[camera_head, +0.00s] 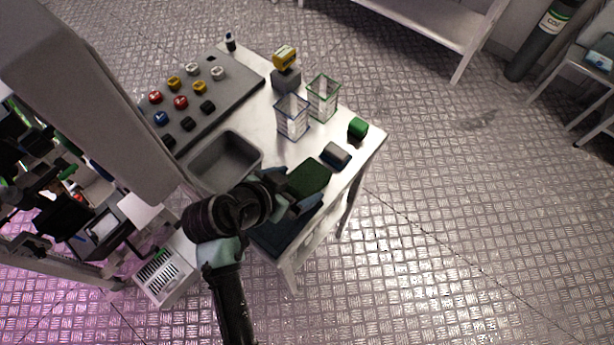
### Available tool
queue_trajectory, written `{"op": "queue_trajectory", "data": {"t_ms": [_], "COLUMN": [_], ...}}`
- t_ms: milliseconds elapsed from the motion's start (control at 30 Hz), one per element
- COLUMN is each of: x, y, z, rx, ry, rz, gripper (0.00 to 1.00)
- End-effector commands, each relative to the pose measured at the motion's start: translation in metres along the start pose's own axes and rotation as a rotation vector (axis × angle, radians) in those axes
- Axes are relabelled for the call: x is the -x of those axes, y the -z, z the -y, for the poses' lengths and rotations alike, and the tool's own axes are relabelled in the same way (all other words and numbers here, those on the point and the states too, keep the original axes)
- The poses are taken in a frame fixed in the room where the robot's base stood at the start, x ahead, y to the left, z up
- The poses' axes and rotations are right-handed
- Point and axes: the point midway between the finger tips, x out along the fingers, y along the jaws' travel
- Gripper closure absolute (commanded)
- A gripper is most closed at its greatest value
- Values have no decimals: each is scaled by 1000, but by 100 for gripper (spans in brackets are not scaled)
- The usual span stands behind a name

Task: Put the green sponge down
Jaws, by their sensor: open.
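A dark green block, the green sponge (309,178), is at the front right of the white table, right at the fingertips of my gripper (291,191). My gripper reaches in from the lower left with its jaws apart. The fingers partly cover the sponge's near side. I cannot tell whether either finger touches the sponge, or whether it rests fully on the surface beneath. A dark blue-grey tray or mat (275,240) lies at the table's near end, partly hidden by my arm.
Blue-rimmed (292,117) and green-rimmed (322,97) clear containers stand behind. A grey bin (225,160) is left of my gripper; a grey board (215,95) holds several coloured knobs.

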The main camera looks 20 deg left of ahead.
Motion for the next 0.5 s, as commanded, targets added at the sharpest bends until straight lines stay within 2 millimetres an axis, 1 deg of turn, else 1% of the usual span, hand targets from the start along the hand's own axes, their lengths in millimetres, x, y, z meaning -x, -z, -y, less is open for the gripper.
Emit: {"op": "queue_trajectory", "data": {"t_ms": [200, 300, 400, 500], "x": [-29, -40, -46, -47], "y": [3, 3, 2, 2], "z": [0, 1, 1, 1], "rx": [-1, 0, 0, 0], "ry": [-3, -2, -1, 0], "rz": [2, 0, 1, 1], "gripper": [0, 0, 0, 0]}}
